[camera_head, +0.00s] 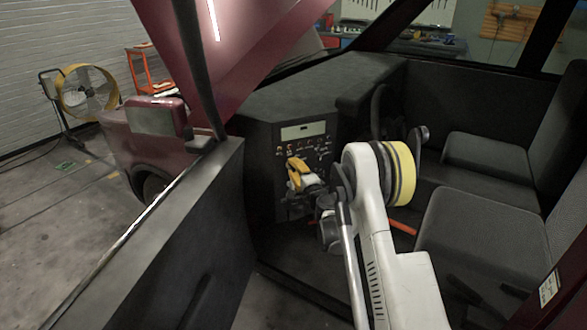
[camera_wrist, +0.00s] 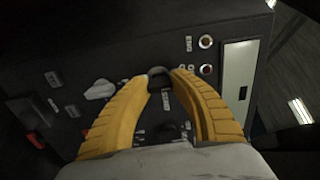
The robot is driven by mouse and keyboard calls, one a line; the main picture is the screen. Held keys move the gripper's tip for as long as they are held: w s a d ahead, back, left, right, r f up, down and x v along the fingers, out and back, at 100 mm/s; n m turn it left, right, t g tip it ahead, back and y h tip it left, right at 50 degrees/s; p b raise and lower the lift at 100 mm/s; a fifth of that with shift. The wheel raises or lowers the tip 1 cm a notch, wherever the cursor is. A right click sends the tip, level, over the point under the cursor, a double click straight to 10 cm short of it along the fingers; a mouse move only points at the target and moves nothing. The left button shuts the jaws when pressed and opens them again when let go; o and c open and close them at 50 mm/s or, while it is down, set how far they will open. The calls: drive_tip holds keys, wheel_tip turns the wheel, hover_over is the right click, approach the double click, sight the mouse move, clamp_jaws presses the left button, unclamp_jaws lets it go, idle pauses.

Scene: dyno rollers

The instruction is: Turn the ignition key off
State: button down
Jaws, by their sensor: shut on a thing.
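My gripper (camera_head: 296,174) has yellow fingers and is at the dashboard control panel in the head view. In the wrist view my gripper (camera_wrist: 160,78) has its fingertips closed around a small dark rounded piece, which looks like the ignition key (camera_wrist: 158,71), at the panel face. The fingers and the dim light hide most of the key and its slot, so its turn angle cannot be told. In the head view the key is hidden behind the gripper. The control panel (camera_head: 316,128) has a pale display and several small knobs.
In the wrist view a white knob (camera_wrist: 100,89) and a red switch (camera_wrist: 36,140) lie left of the fingers; a pale display (camera_wrist: 238,70) lies right. The open door (camera_head: 170,255) is left.

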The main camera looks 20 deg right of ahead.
idle(0.4)
drive_tip(key=c, duration=1.1)
unclamp_jaws()
drive_tip(key=s, duration=0.7)
drive_tip(key=shift+s+d, duration=0.2)
